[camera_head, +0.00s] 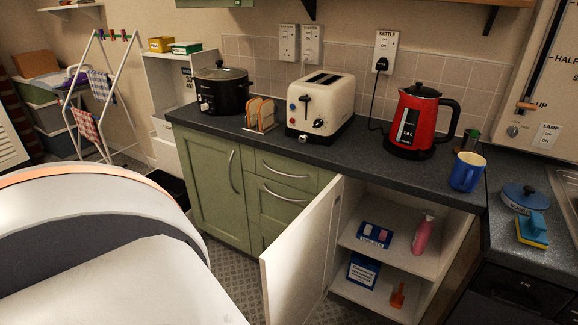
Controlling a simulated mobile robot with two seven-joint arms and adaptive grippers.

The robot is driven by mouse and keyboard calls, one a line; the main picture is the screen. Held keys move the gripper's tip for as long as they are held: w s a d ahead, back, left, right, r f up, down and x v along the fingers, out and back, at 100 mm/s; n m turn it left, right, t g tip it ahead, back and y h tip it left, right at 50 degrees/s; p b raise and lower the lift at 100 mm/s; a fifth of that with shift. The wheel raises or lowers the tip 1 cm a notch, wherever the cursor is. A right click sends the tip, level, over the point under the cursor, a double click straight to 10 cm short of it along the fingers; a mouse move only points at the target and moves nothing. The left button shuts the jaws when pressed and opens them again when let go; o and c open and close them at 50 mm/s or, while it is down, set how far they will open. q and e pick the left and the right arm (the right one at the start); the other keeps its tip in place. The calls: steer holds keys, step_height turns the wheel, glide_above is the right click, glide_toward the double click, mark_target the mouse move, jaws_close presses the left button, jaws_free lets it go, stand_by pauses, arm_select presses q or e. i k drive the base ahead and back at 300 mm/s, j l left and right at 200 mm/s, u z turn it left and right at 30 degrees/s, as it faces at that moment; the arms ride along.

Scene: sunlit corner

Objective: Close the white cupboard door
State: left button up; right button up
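The white cupboard door (301,258) stands wide open, swung out toward me from the left side of the cupboard opening. Inside the white cupboard (390,262) are two shelf levels. The upper shelf holds a blue box (374,235) and a pink bottle (423,234). The lower level holds another blue box (362,271) and a small orange item (398,295). Neither of my grippers shows in the head view. A large white rounded part with an orange edge, probably mine, fills the lower left.
On the dark worktop (350,159) stand a slow cooker (222,89), a toaster (320,105), a red kettle (413,120) and a blue mug (466,172). Green cupboards and drawers (215,186) are left of the door. Patterned floor (228,270) shows left of the door.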

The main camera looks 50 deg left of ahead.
mark_target(294, 271)
steer(key=k+j, duration=0.15)
steer(key=j, duration=0.15)
steer(key=k+j+z, duration=0.1)
steer(key=j, duration=0.2)
steer(key=k+j, duration=0.15)
steer(key=j, duration=0.15)
steer(key=j+z, duration=0.15)
steer(key=j, duration=0.85)
steer(key=i+j, duration=0.1)
steer(key=j, duration=0.2)
steer(key=i+j, duration=0.1)
steer(key=j, duration=0.25)
steer(key=i+j+z, duration=0.1)
steer(key=j, duration=0.2)
steer(key=k+l+u, duration=0.2)
steer(key=k, duration=0.3)
steer(key=k+l+u, duration=0.2)
steer(key=k, duration=0.3)
steer(key=l, duration=0.1)
